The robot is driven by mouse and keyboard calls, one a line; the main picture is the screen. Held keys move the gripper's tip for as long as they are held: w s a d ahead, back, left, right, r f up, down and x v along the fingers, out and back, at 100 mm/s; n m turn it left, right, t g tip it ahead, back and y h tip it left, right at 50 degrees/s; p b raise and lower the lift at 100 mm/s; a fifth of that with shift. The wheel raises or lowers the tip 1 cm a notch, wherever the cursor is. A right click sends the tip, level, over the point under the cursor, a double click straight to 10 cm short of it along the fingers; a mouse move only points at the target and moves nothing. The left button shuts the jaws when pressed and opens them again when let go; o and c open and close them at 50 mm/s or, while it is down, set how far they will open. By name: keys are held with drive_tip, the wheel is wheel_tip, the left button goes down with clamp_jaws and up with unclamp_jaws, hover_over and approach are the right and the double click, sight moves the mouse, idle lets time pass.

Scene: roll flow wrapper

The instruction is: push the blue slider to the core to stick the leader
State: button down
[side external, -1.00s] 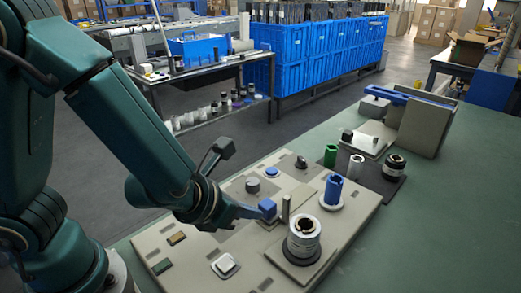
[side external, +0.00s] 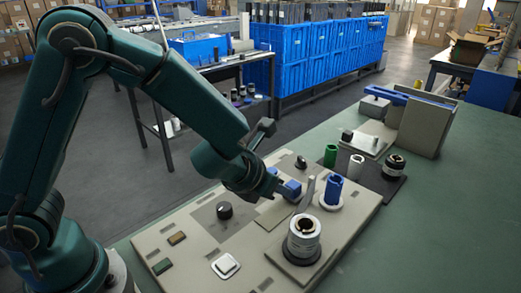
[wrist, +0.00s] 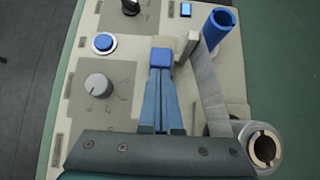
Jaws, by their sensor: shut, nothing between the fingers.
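The blue slider (side external: 291,188) is a small block on the beige machine panel, and it also shows in the wrist view (wrist: 160,56). My gripper (side external: 274,182) is shut and empty, with its fingertips (wrist: 160,70) up against the slider's near side. The core is a blue tube (side external: 333,190) standing upright on a white disc; it is at top right in the wrist view (wrist: 218,30). The grey leader strip (wrist: 208,92) runs from the silver roll (wrist: 264,150) to a light post beside the core. A small gap shows between slider and post in the wrist view.
The silver roll (side external: 303,237) stands at the panel's front right. A knob (wrist: 97,86) and a blue button (wrist: 103,43) lie left of my fingers. Green and white spools (side external: 356,166) stand behind the core. The green table is clear to the right.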

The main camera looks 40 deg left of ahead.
sight(299, 187)
drive_tip(key=shift+w+r, duration=0.1)
drive_tip(key=shift+w, duration=1.2)
